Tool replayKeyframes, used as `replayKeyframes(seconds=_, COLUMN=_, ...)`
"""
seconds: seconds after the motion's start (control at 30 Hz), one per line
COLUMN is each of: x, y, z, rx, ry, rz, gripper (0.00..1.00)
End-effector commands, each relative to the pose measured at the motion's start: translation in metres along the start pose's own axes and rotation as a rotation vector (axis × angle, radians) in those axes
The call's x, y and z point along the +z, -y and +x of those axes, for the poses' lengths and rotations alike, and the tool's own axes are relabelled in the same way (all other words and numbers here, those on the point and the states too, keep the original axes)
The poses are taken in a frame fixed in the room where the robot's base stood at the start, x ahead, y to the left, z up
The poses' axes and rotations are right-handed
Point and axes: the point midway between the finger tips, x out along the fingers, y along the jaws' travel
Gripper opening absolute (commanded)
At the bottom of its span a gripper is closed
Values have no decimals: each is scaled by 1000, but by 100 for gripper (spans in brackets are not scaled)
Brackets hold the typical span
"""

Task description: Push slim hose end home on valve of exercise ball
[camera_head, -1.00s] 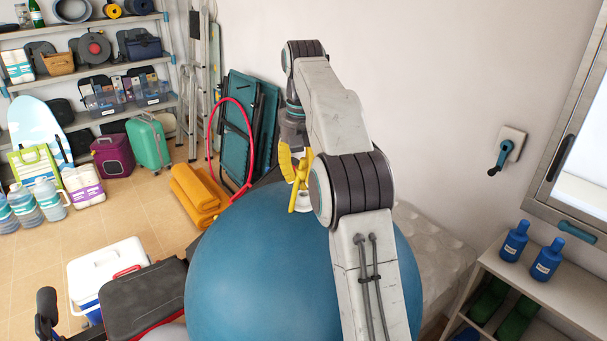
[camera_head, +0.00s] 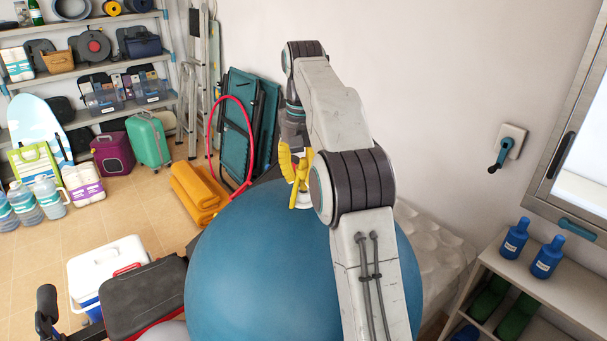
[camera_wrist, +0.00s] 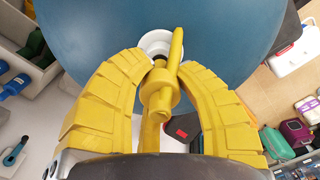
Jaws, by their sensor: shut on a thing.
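The exercise ball (camera_head: 260,270) is large and blue, below my arm. Its white round valve (camera_head: 303,203) sits on top and also shows in the wrist view (camera_wrist: 152,42), with a dark opening in its middle. My gripper (camera_wrist: 164,70) has two yellow ridged fingers, shut around the yellow slim hose end (camera_wrist: 158,95). In the head view my gripper (camera_head: 296,178) is just above the valve. The hose end has a thick collar and a slim rod reaching over the right part of the valve. Whether it enters the opening is unclear; the contact is partly hidden.
A grey bench (camera_head: 145,295) and a white cooler (camera_head: 105,265) stand left of the ball. A pink hoop (camera_head: 212,130) leans behind it. A low shelf (camera_head: 535,285) with blue bottles stands at the right, before the white wall. Open tiled floor lies at the left.

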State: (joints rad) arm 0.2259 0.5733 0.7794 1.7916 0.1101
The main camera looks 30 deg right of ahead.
Motion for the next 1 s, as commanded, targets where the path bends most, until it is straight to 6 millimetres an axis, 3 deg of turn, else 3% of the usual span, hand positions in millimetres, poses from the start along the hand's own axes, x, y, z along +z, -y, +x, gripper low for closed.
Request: replayKeyframes(seconds=1.0, x=0, y=0, z=23, rx=0, ry=-1, rz=0, gripper=0)
